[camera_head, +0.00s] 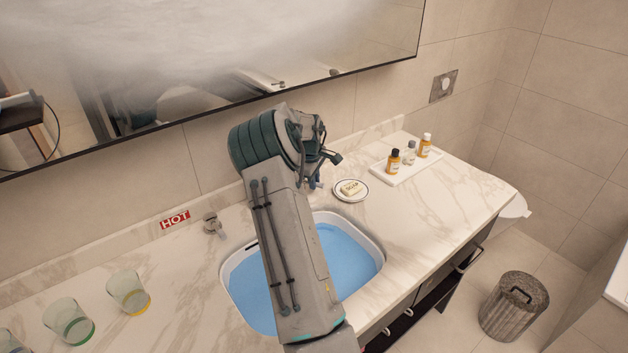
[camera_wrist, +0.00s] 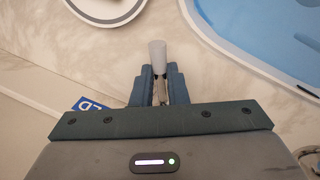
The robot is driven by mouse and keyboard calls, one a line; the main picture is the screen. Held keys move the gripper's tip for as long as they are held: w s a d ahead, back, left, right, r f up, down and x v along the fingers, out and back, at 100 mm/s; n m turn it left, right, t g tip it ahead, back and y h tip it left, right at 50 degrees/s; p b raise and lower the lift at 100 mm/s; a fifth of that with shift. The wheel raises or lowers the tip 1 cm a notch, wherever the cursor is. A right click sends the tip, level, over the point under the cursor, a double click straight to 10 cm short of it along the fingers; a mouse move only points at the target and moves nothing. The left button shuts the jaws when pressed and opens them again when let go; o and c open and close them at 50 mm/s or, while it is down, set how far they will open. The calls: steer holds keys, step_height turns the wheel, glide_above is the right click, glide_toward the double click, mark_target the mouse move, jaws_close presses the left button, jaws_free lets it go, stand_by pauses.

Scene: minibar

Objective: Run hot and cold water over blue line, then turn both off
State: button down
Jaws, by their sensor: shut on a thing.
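I cannot make out a separate blue line. The hot handle (camera_head: 211,223), a small metal knob, stands left of the sink by a red HOT sign (camera_head: 175,219). In the wrist view my gripper (camera_wrist: 158,73) is shut on a grey, rounded handle (camera_wrist: 157,52). My arm hides the spout in the head view.
A soap dish (camera_head: 361,195) sits right of my gripper. A white tray (camera_head: 405,174) with small bottles stands further right. Several glasses stand at the left, one with a yellow base (camera_head: 128,292). A mirror (camera_head: 250,55) hangs above. A bin (camera_head: 514,305) stands on the floor.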

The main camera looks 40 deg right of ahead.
steer(key=shift+s+a+r+m+g+b, duration=0.15)
steer(key=shift+a+m, duration=0.3)
steer(key=shift+m, duration=0.4)
steer(key=shift+w+a+f+m+g+b, duration=0.15)
steer(key=shift+a+m, duration=0.3)
steer(key=shift+m, duration=0.45)
steer(key=shift+s+a+r+m+g+b, duration=0.1)
steer(key=shift+s+a+m+g, duration=0.1)
steer(key=shift+a+m, duration=0.45)
steer(key=shift+d, duration=0.2)
steer(key=c, duration=1.4)
jaws_free()
steer(key=shift+c, duration=0.2)
step_height(320, 180, up, 7)
steer(key=a, duration=0.1)
steer(key=shift+a+r+b, duration=0.15)
steer(key=shift+a+b, duration=0.1)
steer(key=shift+b, duration=0.15)
